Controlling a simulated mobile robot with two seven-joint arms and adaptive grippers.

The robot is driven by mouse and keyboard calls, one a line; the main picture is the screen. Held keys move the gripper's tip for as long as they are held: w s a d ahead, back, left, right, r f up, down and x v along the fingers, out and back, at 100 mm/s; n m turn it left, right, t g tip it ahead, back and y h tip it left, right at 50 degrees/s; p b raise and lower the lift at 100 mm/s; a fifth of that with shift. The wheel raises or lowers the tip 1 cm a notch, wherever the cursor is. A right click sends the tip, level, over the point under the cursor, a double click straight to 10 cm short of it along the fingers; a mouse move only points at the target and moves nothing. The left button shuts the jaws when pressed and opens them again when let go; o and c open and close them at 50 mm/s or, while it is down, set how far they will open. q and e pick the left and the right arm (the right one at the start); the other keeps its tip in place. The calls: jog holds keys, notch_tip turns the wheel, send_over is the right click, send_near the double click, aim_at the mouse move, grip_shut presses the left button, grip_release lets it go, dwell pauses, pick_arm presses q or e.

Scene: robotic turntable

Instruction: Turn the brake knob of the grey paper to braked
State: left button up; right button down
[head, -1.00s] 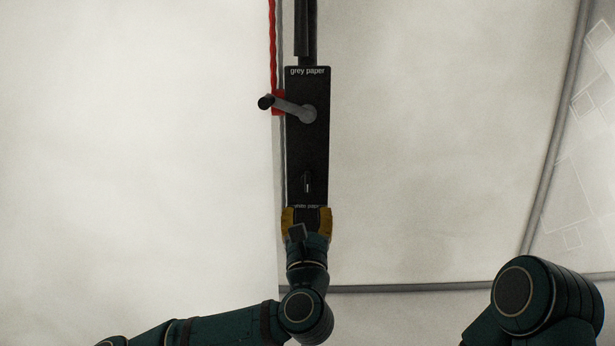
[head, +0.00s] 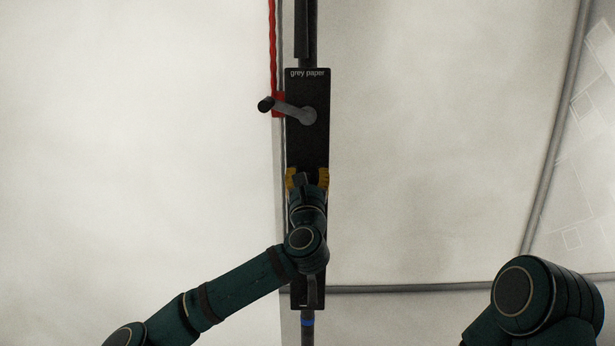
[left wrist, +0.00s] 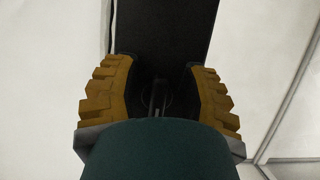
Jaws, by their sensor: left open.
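The black panel labelled "grey paper" (head: 307,140) stands upright in the middle of the head view, with a grey crank (head: 292,110) on its upper part. My left gripper (head: 307,178) is open in front of the panel, below the crank, and hides the brake knob in the head view. In the left wrist view the small dark knob (left wrist: 158,98) sits between the two yellow fingers of the left gripper (left wrist: 160,85), with gaps on both sides. Which way the knob points is hard to tell. My right gripper is not in view.
A red rope (head: 273,50) runs down to a red block left of the panel. A grey pipe (head: 420,288) crosses low on the right, and another (head: 555,120) curves at the far right. The pale wall beside the panel is clear.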

pick_arm(q)
grip_shut()
